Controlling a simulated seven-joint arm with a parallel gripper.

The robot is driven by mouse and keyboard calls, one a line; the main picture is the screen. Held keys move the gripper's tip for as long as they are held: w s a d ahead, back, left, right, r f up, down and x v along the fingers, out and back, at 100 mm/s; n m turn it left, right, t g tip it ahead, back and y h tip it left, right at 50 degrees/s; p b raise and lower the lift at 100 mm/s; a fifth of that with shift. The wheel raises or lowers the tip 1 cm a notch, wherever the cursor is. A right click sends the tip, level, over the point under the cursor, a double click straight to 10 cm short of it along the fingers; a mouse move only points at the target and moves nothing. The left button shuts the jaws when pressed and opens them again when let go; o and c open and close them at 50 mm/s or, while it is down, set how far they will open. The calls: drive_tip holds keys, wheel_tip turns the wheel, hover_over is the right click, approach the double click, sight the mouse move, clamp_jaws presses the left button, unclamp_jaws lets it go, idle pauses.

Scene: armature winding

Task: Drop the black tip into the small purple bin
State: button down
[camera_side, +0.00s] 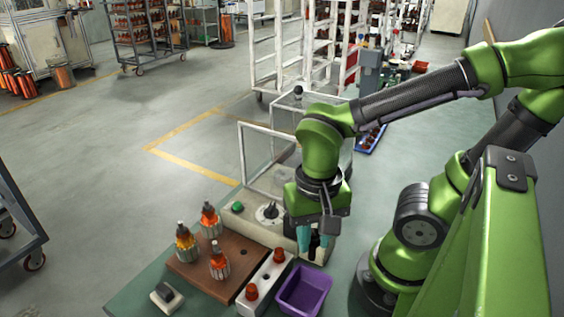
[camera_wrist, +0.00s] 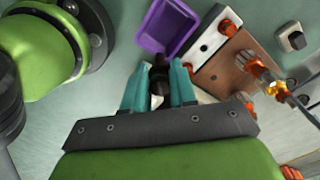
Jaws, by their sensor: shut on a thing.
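The small purple bin (camera_side: 303,290) stands at the front right of the green table, next to the white block; in the wrist view the bin (camera_wrist: 166,27) lies just beyond my fingertips. My gripper (camera_side: 314,246) has teal fingers and points down, behind the bin in the side view. In the wrist view my gripper (camera_wrist: 159,82) is shut on the black tip (camera_wrist: 159,74), a small dark piece between the fingers. In the side view the black tip (camera_side: 314,243) shows only as a dark shape between the fingers. The inside of the bin looks empty.
A white block (camera_side: 264,282) with orange-red pieces stands left of the bin. A machine with a clear guard (camera_side: 262,160) stands behind.

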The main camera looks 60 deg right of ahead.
drive_tip(key=shift+f, duration=1.2)
drive_tip(key=c, duration=0.8)
unclamp_jaws()
drive_tip(key=shift+r, duration=0.1)
wheel_tip(320, 180, up, 17)
drive_tip(key=shift+f, duration=0.1)
